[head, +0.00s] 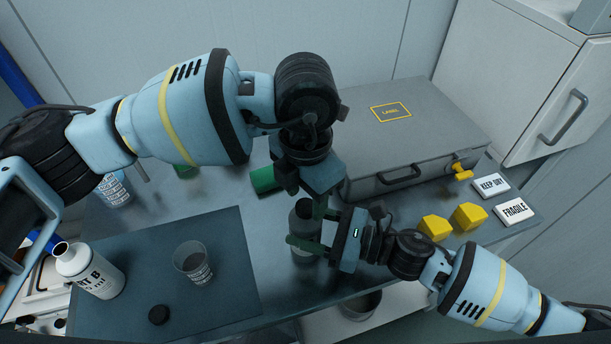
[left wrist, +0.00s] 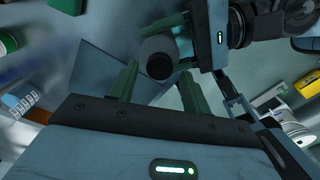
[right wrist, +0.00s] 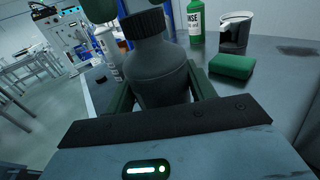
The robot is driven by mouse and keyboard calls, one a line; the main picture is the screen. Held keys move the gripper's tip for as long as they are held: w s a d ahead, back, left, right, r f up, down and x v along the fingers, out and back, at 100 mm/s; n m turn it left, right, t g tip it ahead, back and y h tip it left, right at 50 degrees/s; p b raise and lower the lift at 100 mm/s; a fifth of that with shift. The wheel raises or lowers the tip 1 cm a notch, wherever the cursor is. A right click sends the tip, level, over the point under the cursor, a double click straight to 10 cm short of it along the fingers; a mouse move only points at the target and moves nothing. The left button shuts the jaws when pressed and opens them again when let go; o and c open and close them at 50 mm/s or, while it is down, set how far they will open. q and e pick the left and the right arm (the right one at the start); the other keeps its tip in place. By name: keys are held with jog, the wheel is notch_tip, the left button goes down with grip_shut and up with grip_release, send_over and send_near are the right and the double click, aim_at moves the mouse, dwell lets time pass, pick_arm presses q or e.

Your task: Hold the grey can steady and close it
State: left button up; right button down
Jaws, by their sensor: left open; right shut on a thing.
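The grey can (head: 303,243) is a dark grey bottle standing upright near the table's front edge. In the right wrist view the can (right wrist: 158,72) has a black ribbed cap (right wrist: 143,24) on its neck; I cannot tell how tight it is. My right gripper (head: 308,230) is shut around the can's body from the right. My left gripper (head: 309,198) points down from above, open, its fingers close over the cap. In the left wrist view the can's round dark top (left wrist: 158,66) lies between the spread fingers. Whether they touch the cap is hidden.
A dark mat (head: 235,240) holds a white bottle (head: 100,275), a clear cup (head: 193,262) and a black disc (head: 158,315). A grey case (head: 430,125) stands behind, with yellow blocks (head: 468,216) and label plates (head: 514,209) at right. A green block (head: 263,180) lies behind my left gripper.

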pick_arm(q)
jog(key=shift+f, duration=0.8)
jog(key=c, duration=1)
jog(key=o, duration=1.1)
jog(key=shift+o, duration=0.2)
jog(key=shift+r, duration=0.1)
notch_tip(320, 180, up, 12)
